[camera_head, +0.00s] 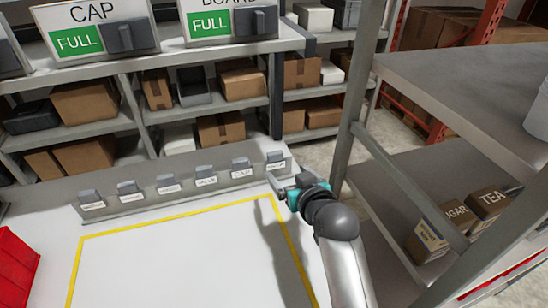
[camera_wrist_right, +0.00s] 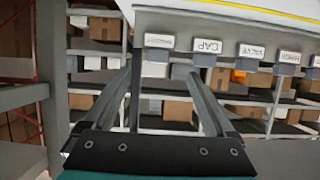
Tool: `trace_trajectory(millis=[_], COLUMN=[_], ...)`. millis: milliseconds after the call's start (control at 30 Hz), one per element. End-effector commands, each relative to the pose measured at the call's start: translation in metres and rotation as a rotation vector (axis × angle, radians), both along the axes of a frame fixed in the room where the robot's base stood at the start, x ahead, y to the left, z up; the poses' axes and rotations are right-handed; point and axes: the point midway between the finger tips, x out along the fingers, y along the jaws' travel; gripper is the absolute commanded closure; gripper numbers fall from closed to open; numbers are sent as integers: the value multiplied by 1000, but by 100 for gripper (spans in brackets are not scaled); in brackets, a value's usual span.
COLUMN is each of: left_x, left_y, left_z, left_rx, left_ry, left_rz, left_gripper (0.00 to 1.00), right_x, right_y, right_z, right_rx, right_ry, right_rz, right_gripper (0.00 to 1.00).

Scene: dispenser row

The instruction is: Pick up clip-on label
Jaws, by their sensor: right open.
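Several clip-on labels with white faces and grey clips stand in a row along a grey ledge at the back of the table. One reads CAP (camera_head: 242,173). The rightmost clip-on label (camera_head: 276,166) is closest to my right gripper (camera_head: 283,184), which is just in front of it. In the right wrist view, where the labels appear upside down, that end label (camera_wrist_right: 159,40) lies beyond and between the spread fingers of my right gripper (camera_wrist_right: 163,75). The fingers are open and nothing is between them. The task does not say which label is meant. My left gripper is out of view.
The white table area (camera_head: 180,255) with a yellow border is clear. A red bin (camera_head: 16,265) is at the left edge. A grey shelf unit (camera_head: 450,85) with boxes, one marked TEA (camera_head: 488,203), stands close on the right. Large FULL signs (camera_head: 95,28) top the shelving behind.

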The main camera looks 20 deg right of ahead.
Motion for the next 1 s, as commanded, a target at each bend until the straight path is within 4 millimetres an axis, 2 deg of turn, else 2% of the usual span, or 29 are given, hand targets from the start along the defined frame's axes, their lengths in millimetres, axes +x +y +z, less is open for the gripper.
trace_trajectory(millis=[100,300,467,667,1000], left_x=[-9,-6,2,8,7], left_y=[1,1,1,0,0], left_z=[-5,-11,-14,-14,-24], left_rx=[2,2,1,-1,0], left_ry=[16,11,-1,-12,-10], left_rz=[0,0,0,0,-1], left_gripper=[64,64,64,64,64], right_x=[19,47,61,68,105], right_y=[1,2,2,2,0], right_z=[-8,-19,-25,-27,-37], right_rx=[2,0,1,0,1], right_ry=[-1,0,1,1,2], right_rz=[-1,0,0,0,0], right_gripper=[10,10,10,10,10])
